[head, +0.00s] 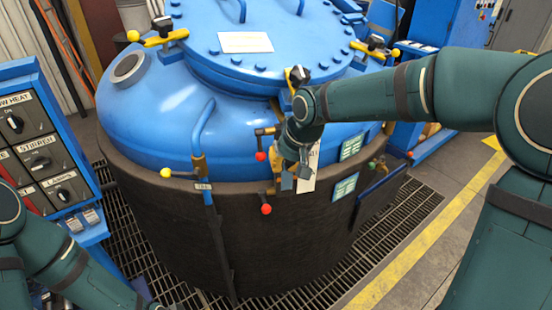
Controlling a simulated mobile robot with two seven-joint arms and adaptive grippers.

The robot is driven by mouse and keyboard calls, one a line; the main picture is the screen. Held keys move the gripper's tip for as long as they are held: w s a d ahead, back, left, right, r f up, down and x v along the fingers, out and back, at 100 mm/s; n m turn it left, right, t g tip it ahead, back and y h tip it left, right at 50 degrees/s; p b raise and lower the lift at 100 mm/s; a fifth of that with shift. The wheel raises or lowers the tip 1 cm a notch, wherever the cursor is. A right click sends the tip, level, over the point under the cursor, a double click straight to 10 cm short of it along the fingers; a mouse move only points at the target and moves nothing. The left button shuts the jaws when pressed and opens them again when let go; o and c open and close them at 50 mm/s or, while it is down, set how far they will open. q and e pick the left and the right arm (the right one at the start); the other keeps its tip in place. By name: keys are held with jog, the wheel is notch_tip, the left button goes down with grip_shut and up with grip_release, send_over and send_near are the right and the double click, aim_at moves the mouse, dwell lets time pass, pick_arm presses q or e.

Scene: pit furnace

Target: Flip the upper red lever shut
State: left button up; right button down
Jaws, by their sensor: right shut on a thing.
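An upper red-knobbed lever (260,156) hangs on brass fittings at the front of the blue furnace vessel (165,115). A second red knob (266,209) sits lower on the same pipework. My right gripper (294,179) points down just right of the two knobs, in front of the brass fittings and a white tag (309,168). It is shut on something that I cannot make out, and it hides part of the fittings. The upper red knob shows clear to its left. My left arm comes in at the lower left; its gripper is beyond the bottom edge.
A control panel (40,150) with black knobs stands at the left. Yellow-knobbed clamps (157,39) ring the blue lid (300,55). The dark lower shell (170,235) stands on floor grating. Clear floor with a yellow line (420,250) lies at the right.

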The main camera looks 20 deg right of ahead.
jog(key=s, duration=0.1)
jog(key=s+r, duration=0.1)
jog(key=s, duration=0.1)
jog(key=shift+s+d+r, duration=0.25)
jog(key=shift+s+r, duration=0.1)
jog(key=shift+r, duration=0.05)
jog(key=shift+s, duration=0.1)
